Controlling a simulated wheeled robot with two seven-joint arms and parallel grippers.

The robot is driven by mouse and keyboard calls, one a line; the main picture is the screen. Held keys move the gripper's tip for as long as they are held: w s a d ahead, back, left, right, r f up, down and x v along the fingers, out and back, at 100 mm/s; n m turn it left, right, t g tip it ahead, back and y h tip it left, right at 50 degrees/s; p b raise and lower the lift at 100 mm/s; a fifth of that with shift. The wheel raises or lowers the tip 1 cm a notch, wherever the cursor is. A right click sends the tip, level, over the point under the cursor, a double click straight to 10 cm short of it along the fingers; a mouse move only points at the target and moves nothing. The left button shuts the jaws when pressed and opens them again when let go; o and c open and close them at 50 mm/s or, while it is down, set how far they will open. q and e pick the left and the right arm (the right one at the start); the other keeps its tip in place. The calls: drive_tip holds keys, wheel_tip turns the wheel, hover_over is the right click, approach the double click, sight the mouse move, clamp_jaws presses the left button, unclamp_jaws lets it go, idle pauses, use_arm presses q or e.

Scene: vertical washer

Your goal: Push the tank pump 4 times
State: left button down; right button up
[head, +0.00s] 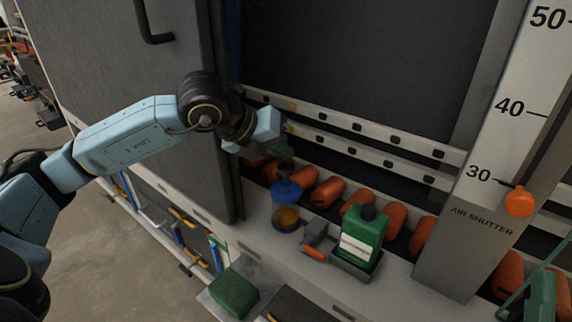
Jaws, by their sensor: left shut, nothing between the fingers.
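The tank pump appears to be the small jar (286,217) with amber contents and a blue pump top (286,190). It stands upright on the white ledge, left of a green bottle. My left gripper (270,138) is shut and empty. In the picture it is just above and left of the blue top, seemingly apart from it. Its fingertips are hard to make out against a dark green shape behind them.
The green bottle (361,238) stands in a grey holder beside an orange-handled tool (315,253). Several orange cylinders (328,191) line the back of the ledge. A grey door panel (150,90) is at left. An air shutter column (480,210) with an orange knob (519,202) is at right.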

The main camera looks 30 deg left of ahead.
sight(286, 166)
use_arm(q)
drive_tip(key=shift+f, duration=0.15)
idle(0.5)
drive_tip(key=shift+f+b, duration=0.35)
drive_tip(key=shift+b, duration=0.25)
drive_tip(key=shift+f+b, duration=1.1)
drive_tip(key=shift+f, duration=0.15)
idle(0.8)
drive_tip(key=shift+r, duration=0.15)
drive_tip(key=shift+r+p, duration=1)
drive_tip(key=shift+r, duration=0.55)
drive_tip(key=shift+r+p, duration=1.8)
drive_tip(key=shift+r, duration=0.7)
